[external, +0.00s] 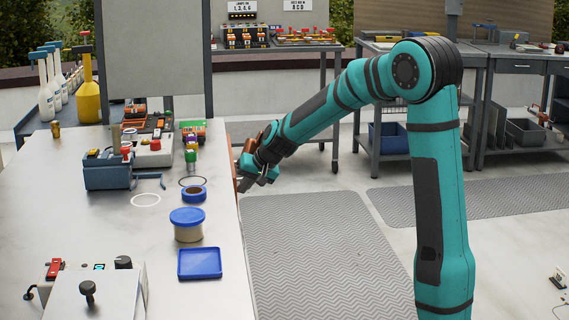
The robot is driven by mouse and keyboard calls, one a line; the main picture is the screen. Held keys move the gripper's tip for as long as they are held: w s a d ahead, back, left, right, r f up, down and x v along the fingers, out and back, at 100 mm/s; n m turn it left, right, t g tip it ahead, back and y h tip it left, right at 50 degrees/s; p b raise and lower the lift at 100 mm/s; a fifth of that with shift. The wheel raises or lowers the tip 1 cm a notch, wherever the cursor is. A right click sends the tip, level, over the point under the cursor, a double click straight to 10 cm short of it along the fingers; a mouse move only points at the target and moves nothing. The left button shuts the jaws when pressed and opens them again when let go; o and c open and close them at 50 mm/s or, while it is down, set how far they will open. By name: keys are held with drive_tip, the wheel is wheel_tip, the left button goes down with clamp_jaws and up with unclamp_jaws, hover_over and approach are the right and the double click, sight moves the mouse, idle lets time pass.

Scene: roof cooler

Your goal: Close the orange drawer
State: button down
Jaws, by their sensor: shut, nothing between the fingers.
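A thin strip of orange, seemingly the orange drawer (236,176), shows at the right edge of the white workbench (130,215). Most of it is hidden by the bench top and by my gripper, so I cannot tell how far it stands out. My gripper (246,183) is at that edge, pointing down and left, with its fingers shut and nothing held. It is very close to the orange strip; I cannot tell whether it touches.
A grey floor mat (315,250) lies clear right of the bench. More worktables stand behind.

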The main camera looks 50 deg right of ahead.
drive_tip(key=s+d+r+m+g+y, duration=0.1)
drive_tip(key=s+d+r+m+y, duration=0.3)
drive_tip(key=m, duration=0.6)
drive_tip(key=s+d+r+m+y, duration=0.1)
drive_tip(key=s+r+m, duration=0.2)
drive_tip(key=s+m, duration=0.5)
drive_tip(key=w+a+f+m, duration=0.1)
drive_tip(key=w+a+f, duration=0.6)
drive_tip(key=w, duration=0.2)
drive_tip(key=shift+a+f, duration=0.15)
drive_tip(key=shift+f, duration=0.1)
idle(0.5)
